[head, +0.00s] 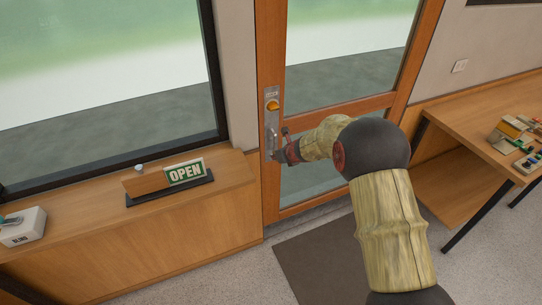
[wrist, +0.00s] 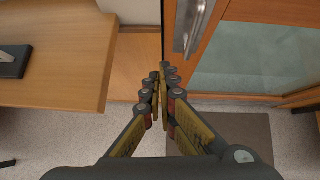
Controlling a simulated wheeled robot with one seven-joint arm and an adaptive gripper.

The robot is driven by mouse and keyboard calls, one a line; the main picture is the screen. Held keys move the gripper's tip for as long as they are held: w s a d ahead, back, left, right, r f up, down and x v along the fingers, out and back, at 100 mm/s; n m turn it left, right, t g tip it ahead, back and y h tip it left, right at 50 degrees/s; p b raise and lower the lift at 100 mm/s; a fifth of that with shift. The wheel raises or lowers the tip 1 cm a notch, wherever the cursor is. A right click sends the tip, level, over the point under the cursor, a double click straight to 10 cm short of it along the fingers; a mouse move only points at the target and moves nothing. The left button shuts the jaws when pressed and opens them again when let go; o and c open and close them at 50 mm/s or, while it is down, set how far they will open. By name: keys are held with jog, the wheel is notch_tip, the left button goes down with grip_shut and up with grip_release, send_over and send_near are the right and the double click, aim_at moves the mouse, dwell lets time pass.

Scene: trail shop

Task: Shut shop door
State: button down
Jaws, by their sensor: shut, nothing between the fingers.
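The shop door (head: 340,105) has an orange-brown wooden frame and large glass panes. It stands in the middle of the head view, and its lower part fills the upper right of the wrist view (wrist: 255,60). I cannot tell whether it is fully closed or slightly ajar. The handle also shows in the wrist view (wrist: 190,25). My gripper (wrist: 163,72) is shut and empty, close to the handle; contact is unclear. In the head view my gripper (head: 284,146) is partly hidden by my arm.
A wooden ledge (head: 210,222) left of the door carries an OPEN sign (head: 185,173) and a white box (head: 22,228). A wooden table (head: 460,112) with small items stands at right. A dark mat (head: 315,262) lies on the speckled floor before the door.

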jog(key=r+p+v, duration=0.1)
jog(key=v, duration=0.8)
jog(key=s+a+r+n+g+y, duration=0.1)
jog(key=s+a+n+g, duration=0.15)
jog(key=s+n, duration=0.75)
jog(key=s+a+n+g, duration=0.1)
jog(key=s+n+g, duration=0.2)
jog(key=s+n, duration=0.6)
jog(key=s+d+r+n+t+h+b, duration=0.1)
jog(key=s+d+r+n, duration=0.3)
jog(key=s, duration=0.4)
jog(key=s+d+r+n+t+h+b, duration=0.1)
jog(key=s+d+r+n, duration=0.3)
jog(key=s, duration=0.4)
jog(key=s+d+r+n+t+h+b, duration=0.1)
jog(key=s+d+r+n+h+b, duration=0.1)
jog(key=s, duration=0.7)
notch_tip(320, 180, up, 2)
jog(key=d+n+b, duration=0.1)
jog(key=d+n, duration=0.1)
jog(key=shift+d+r+h, duration=0.25)
jog(key=shift+d+h, duration=0.15)
jog(key=c, duration=2.6)
grip_release()
